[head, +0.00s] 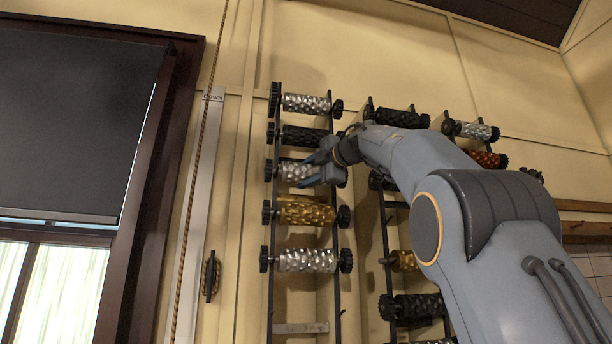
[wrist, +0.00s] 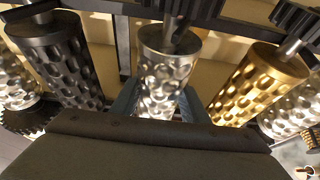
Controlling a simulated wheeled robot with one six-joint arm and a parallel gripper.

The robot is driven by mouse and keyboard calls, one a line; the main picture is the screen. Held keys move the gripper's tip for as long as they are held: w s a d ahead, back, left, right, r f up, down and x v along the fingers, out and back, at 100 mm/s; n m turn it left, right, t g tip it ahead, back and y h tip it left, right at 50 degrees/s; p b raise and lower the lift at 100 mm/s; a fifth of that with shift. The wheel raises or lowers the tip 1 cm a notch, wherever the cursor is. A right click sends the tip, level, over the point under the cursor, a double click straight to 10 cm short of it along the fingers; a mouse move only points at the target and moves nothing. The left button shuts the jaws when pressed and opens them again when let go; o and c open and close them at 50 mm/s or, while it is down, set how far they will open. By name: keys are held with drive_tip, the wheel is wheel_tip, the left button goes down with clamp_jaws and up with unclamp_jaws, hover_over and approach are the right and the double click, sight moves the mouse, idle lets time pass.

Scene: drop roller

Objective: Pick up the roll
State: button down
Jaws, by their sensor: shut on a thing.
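My gripper (head: 312,172) reaches the left rack in the head view, at the third roll from the top. It is shut on a silver embossed roll (head: 292,171), with a finger on either side of it. In the wrist view the silver roll (wrist: 166,68) stands in the middle, and its lower part sits between the fingers (wrist: 158,104). The roll appears to be still at its place in the rack. My gripper and wrist hide its right end in the head view.
A black roll (head: 303,136) is just above and a gold roll (head: 304,212) just below, both close to the fingers. More rolls hang on the racks to the right, partly behind my arm. A rope (head: 197,170) hangs left of the rack, beside a window with a dark blind (head: 75,120).

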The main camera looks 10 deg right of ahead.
drive_tip(key=s+r+b, duration=0.1)
drive_tip(key=s+r, duration=0.7)
drive_tip(key=s, duration=0.6)
drive_tip(key=shift+r, duration=0.15)
